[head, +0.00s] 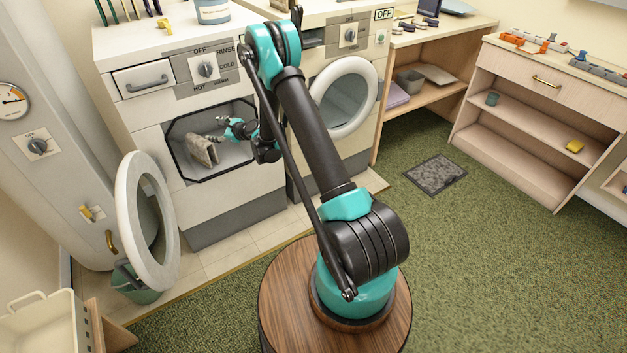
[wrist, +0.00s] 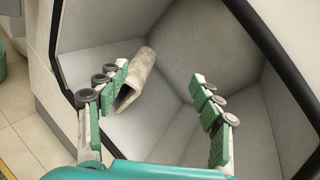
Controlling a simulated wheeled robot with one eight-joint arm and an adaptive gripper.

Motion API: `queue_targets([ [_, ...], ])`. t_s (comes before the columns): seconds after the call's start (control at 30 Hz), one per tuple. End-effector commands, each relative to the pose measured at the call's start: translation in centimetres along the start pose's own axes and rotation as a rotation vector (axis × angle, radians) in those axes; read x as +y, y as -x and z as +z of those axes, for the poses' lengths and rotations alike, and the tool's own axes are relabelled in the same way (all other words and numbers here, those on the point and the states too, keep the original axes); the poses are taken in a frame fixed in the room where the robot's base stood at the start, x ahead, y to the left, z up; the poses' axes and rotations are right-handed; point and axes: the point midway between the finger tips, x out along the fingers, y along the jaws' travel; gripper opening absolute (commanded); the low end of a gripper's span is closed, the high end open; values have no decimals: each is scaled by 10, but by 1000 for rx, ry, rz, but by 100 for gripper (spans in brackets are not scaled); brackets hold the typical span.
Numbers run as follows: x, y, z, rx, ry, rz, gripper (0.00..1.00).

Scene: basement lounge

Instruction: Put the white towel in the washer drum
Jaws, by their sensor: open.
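The washer (head: 240,213) on the left has its round door (head: 128,205) swung open. The grey-white towel (head: 203,151) is inside the drum (head: 238,157), a short folded piece standing at a tilt. In the wrist view the towel (wrist: 138,80) lies just beyond and beside my left finger, against the pale drum walls (wrist: 180,75). Whether that finger touches it I cannot tell. My gripper (head: 222,129) reaches through the opening. In the wrist view my gripper (wrist: 160,76) is open, with its fingers wide apart and empty space between them.
A green bucket (head: 136,284) sits under the left door. A pale basket (head: 45,320) is at the lower left. The green carpet (head: 490,270) at right is clear around a grey mat (head: 435,174).

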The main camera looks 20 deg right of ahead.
Motion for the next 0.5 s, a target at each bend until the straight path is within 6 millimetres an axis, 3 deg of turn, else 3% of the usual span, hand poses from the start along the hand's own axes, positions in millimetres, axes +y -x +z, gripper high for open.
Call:
queue_targets([
  [0.2, -14, 65, 38, 93, 331, 75, 66],
  [0.5, -12, 171, 68, 216, 775, 225, 66],
])
